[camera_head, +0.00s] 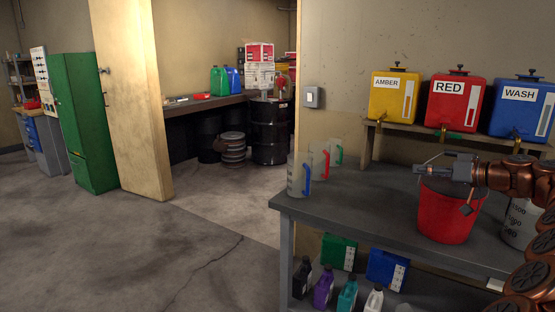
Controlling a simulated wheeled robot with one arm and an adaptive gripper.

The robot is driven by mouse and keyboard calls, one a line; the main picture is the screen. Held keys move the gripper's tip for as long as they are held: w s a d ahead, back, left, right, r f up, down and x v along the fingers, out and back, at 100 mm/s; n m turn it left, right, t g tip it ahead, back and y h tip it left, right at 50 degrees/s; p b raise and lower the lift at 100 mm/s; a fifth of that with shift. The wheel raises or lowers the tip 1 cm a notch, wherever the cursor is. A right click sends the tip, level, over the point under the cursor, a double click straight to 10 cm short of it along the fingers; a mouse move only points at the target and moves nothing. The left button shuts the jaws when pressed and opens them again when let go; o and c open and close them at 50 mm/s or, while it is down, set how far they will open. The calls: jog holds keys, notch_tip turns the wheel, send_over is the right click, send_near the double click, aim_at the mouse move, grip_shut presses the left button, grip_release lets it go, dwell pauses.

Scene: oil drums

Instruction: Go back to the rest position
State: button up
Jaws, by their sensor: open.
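My gripper (441,188) is at the right, level with the top of a red bucket (446,222) on the grey workbench (350,221). Its fingers are spread and I see nothing between them. The arm reaches in from the right edge. Part of the bucket's rim is hidden behind the gripper; I cannot tell whether they touch.
Tanks in yellow (394,97), red (457,104) and blue (520,110) stand on a shelf behind the bench. Clear jugs (299,174) with coloured handles stand at its left end. A pale can (521,222) is right of the bucket. The floor at left is clear.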

jog(key=s+a+g+y+p, duration=0.1)
jog(key=s+a+g, duration=0.35)
jog(key=a, duration=0.75)
jog(key=s+a+g+p, duration=0.1)
jog(key=s+a+g, duration=0.3)
jog(key=a, duration=0.9)
jog(key=s+a+f+g+h+p, duration=0.1)
jog(key=s+a+f+h, duration=0.2)
jog(key=s, duration=0.5)
jog(key=s+a+f+g, duration=0.1)
jog(key=s+a+f, duration=0.1)
jog(key=s+a, duration=0.45)
jog(key=s+d+f+m+g+h, duration=0.1)
jog(key=s+d+f+h, duration=0.1)
jog(key=s, duration=0.6)
jog(key=s+d+f+m+g+h+p, duration=0.1)
jog(key=s+d+f+h, duration=0.2)
jog(key=s, duration=0.6)
jog(key=s+d+f+m+g+h+p, duration=0.1)
jog(key=s+d+f+h, duration=0.1)
jog(key=s+f, duration=0.4)
jog(key=s+d, duration=0.1)
jog(key=s, duration=0.1)
jog(key=shift+s+d+f+m, duration=0.25)
jog(key=shift+s+m, duration=0.05)
jog(key=shift+s, duration=0.1)
jog(key=shift+c, duration=0.4)
